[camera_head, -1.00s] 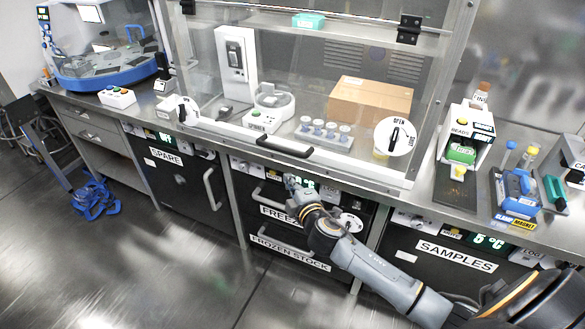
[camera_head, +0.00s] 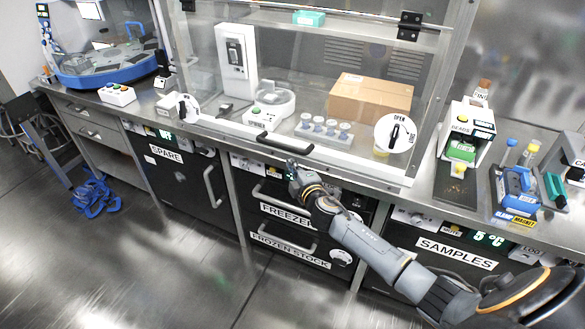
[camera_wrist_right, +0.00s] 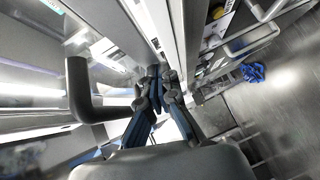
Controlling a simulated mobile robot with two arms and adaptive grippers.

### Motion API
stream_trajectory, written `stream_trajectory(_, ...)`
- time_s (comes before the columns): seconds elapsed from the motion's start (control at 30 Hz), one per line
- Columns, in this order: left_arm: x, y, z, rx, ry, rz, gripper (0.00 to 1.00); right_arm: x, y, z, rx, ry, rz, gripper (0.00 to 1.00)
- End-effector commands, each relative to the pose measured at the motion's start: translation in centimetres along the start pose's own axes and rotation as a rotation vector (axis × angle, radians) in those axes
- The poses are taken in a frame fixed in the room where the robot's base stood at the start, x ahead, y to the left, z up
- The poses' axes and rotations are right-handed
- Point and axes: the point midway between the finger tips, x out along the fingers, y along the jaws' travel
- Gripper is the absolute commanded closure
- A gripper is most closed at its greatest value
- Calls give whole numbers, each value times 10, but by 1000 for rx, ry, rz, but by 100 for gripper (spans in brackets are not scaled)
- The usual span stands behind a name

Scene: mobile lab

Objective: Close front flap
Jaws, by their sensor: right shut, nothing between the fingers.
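The clear front flap (camera_head: 225,126) of the hood hangs down across the opening, with a white strip along its lower edge. Its black bar handle (camera_head: 285,146) is on that edge. I cannot tell whether a small gap remains at the bottom. My right gripper (camera_head: 291,168) is shut and empty, just below the handle and in front of the counter edge. In the right wrist view its fingertips (camera_wrist_right: 160,76) are together, and the black handle (camera_wrist_right: 82,92) is to their left, apart from them. My left gripper is not in view.
Round white latch dials sit at the flap's right (camera_head: 395,133) and left (camera_head: 188,109); the right one reads OPEN. A cardboard box (camera_head: 370,101) and a vial rack (camera_head: 323,132) are behind the flap. Freezer drawers (camera_head: 285,238) are below my right gripper.

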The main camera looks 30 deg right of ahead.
Motion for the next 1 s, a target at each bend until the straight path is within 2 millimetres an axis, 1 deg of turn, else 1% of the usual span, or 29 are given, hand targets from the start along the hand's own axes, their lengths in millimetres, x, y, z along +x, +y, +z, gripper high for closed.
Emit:
stream_trajectory(0.03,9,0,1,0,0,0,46,4,-4,4,-7,-1,8,100)
stream_trajectory(0.3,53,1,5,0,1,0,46,29,-8,29,-65,-2,66,100)
stream_trajectory(0.4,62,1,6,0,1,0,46,35,-6,35,-82,-2,84,100)
stream_trajectory(0.6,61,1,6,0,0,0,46,36,0,37,-89,-2,90,100)
stream_trajectory(1.0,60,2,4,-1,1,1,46,36,1,36,-88,-1,89,100)
